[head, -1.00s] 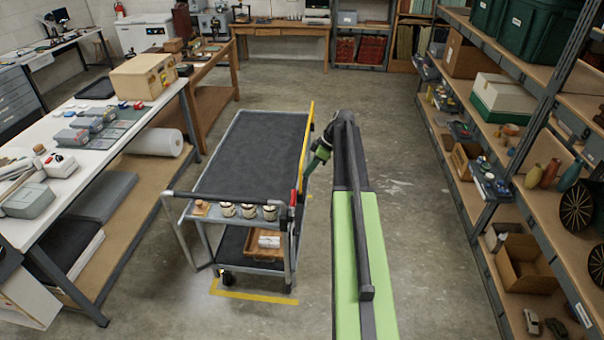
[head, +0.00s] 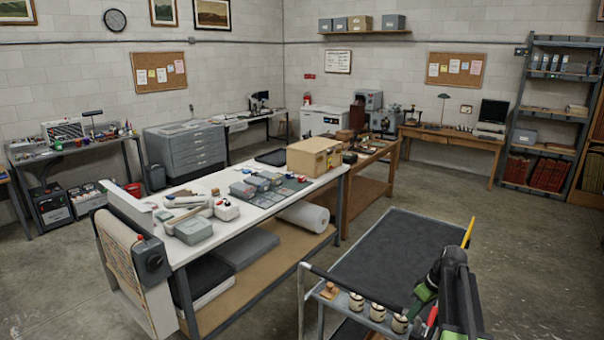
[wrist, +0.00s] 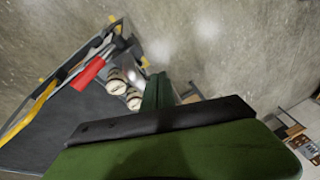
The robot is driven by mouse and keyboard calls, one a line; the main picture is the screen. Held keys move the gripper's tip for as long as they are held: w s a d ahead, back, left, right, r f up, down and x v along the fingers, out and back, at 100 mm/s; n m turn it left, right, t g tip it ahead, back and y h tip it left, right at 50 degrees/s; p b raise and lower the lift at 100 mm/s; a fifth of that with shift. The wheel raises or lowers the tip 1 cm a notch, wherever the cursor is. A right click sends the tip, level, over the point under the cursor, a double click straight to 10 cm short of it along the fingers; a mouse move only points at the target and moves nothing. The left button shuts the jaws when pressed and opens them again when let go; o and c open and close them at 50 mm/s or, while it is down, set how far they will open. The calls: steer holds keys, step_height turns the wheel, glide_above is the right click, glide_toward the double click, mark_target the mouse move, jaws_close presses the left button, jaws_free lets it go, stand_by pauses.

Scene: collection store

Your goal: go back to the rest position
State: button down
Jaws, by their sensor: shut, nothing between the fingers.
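My gripper (wrist: 158,85) is shut with nothing in it; its green body fills the lower part of the wrist view. In the head view my gripper (head: 421,298) shows small and dark green at the lower right, by the cart's right side. The rest of my arm is cut off by the lower edge there. The cart (head: 385,250) has a dark top and a grey frame. It also lies at the left of the wrist view (wrist: 60,125). I cannot tell the gap between gripper and cart.
Several pale tins (head: 377,312) stand in the cart's end tray. A red-handled tool (wrist: 88,74) and a yellow strip (wrist: 42,100) are at the cart's edge. A white-topped table (head: 275,205) with boxes stands left of the cart. Concrete floor (head: 520,250) is clear at the right.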

steer(key=s+a+f+m+h+b, duration=0.1)
steer(key=s+a+f+m+b, duration=0.1)
steer(key=a, duration=0.5)
steer(key=s+a+f+m+h+b, duration=0.1)
steer(key=s+a+f+m+b, duration=0.1)
steer(key=s+a+f, duration=0.3)
steer(key=s+a+f+m+g+h+b, duration=0.1)
steer(key=s+a+f+m+b, duration=0.1)
steer(key=s+a, duration=0.4)
steer(key=a+f+b, duration=0.1)
steer(key=a+f, duration=0.1)
steer(key=a, duration=0.1)
steer(key=shift+s+a, duration=0.15)
steer(key=shift+s, duration=0.2)
